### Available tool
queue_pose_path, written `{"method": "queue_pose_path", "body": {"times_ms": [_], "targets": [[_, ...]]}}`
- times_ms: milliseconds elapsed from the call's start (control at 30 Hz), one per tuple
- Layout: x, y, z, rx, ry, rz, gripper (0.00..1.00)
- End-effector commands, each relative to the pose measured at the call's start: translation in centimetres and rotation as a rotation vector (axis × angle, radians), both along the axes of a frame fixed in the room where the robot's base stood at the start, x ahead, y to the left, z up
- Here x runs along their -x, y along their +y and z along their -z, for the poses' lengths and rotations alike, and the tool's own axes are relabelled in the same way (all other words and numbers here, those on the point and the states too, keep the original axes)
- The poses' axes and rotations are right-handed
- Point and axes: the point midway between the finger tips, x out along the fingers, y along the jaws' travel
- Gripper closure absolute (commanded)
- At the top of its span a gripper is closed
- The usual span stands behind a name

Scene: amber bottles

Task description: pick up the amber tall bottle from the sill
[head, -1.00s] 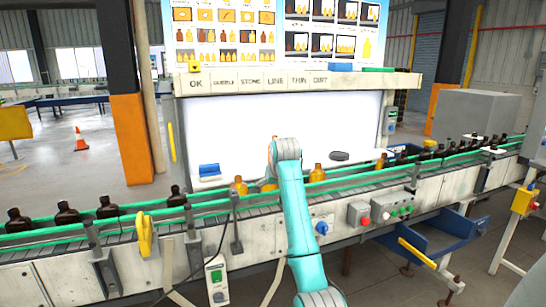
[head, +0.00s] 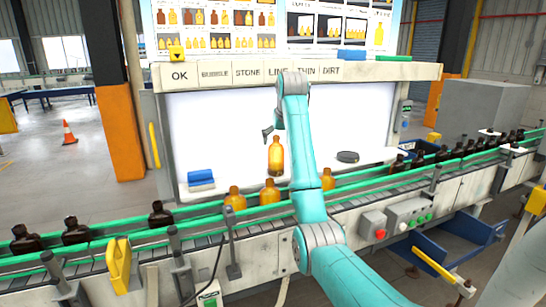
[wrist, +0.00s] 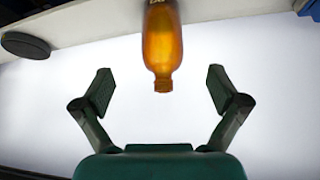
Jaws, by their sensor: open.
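The amber tall bottle (head: 276,157) stands upright on the sill, in front of the bright white panel. In the wrist view the amber tall bottle (wrist: 162,42) hangs down from the top edge, neck toward my gripper, and its base is cut off. My gripper (wrist: 160,78) is open and empty. Its two fingers are spread to the left and right of the bottle's neck line, with clear room on both sides. In the head view one finger shows just above and left of the bottle; my arm hides the rest. The sill (wrist: 85,30) shows as a pale strip.
A dark round disc (head: 347,157) and a blue block (head: 200,177) lie on the sill, either side of the bottle. Shorter amber bottles (head: 235,198) and several dark bottles (head: 76,231) stand on the conveyor in front, between green rails (head: 200,213). A label board (head: 215,74) overhangs the panel.

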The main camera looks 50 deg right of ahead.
Motion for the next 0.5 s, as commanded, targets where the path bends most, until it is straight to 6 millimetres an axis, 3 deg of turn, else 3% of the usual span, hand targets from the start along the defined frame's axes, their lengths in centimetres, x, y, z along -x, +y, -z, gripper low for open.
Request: {"method": "queue_pose_path", "body": {"times_ms": [300,500], "targets": [[-1.7,-1.6,3.7,-0.002,0.002,0.0,0.03],[-2.3,-2.0,4.7,-0.001,0.001,0.0,0.03]]}}
